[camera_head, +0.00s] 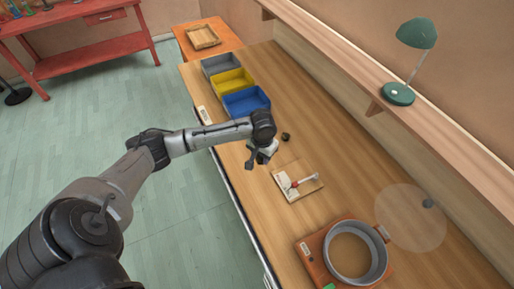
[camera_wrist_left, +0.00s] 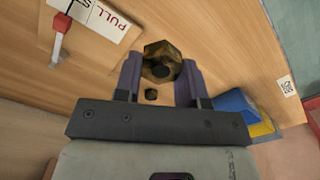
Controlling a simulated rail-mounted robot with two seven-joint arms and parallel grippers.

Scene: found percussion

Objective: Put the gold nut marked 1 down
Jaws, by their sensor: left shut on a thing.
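My left gripper (camera_head: 262,158) hangs over the wooden workbench, between the blue bin and the lever board. In the left wrist view my left gripper (camera_wrist_left: 158,70) is shut on a gold nut (camera_wrist_left: 160,50), dark in its middle, held between the two fingertips. No number on the nut can be read. In the head view the nut is too small to make out clearly. The bench top shows behind the nut; I cannot tell the gap between them. My right gripper is not in view.
A small dark piece (camera_head: 286,136) lies on the bench near the gripper. A lever board (camera_head: 299,182) marked PULL is close by. Blue (camera_head: 246,102), yellow (camera_head: 232,82) and grey (camera_head: 220,64) bins stand farther back. A round metal pan (camera_head: 355,252) is nearer.

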